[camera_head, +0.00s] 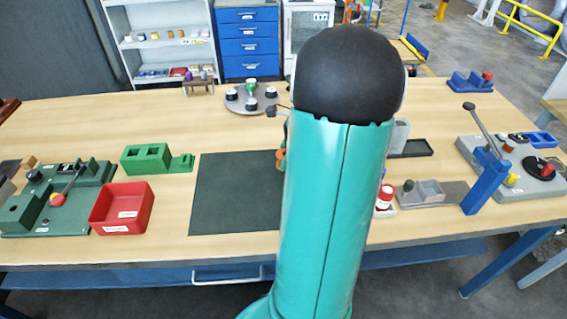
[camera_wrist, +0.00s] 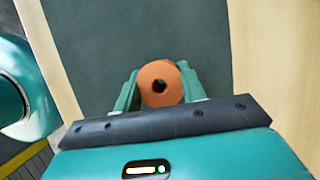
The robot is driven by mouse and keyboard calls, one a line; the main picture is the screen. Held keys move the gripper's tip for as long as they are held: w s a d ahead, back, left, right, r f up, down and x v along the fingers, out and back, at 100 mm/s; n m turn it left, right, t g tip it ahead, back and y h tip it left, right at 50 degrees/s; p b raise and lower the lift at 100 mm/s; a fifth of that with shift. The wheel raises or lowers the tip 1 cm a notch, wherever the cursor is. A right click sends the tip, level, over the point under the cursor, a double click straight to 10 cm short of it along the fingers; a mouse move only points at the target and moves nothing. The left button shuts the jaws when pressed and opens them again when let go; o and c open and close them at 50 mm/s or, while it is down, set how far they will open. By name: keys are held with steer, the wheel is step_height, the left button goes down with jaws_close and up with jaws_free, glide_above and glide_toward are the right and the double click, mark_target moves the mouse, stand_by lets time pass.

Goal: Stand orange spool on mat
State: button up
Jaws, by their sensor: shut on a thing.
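The orange spool (camera_wrist: 148,85) shows end-on in the wrist view, a round face with a dark hole in its middle. My gripper (camera_wrist: 160,88) is shut on it, with one green finger on each side. In the wrist view the spool is over the dark mat (camera_wrist: 140,30); I cannot tell whether it touches the mat. In the head view the mat (camera_head: 232,200) lies flat at the middle of the table. There my arm hides the mat's right part and most of the gripper. Only a sliver of orange (camera_head: 281,158) shows beside the arm.
A red bin (camera_head: 122,210) and a green block (camera_head: 146,158) stand left of the mat. A round tray with small pots (camera_head: 251,98) is behind it. A red-capped jar (camera_head: 385,195) and a grey holder (camera_head: 425,190) stand to the right. The mat's visible left part is clear.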

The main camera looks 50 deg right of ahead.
steer(key=shift+w+f, duration=0.15)
steer(key=shift+f, duration=0.75)
steer(key=shift+w+f, duration=0.1)
steer(key=shift+f, duration=0.8)
steer(key=shift+f, duration=0.15)
steer(key=o, duration=1)
steer(key=shift+c, duration=0.2)
steer(key=v, duration=1.2)
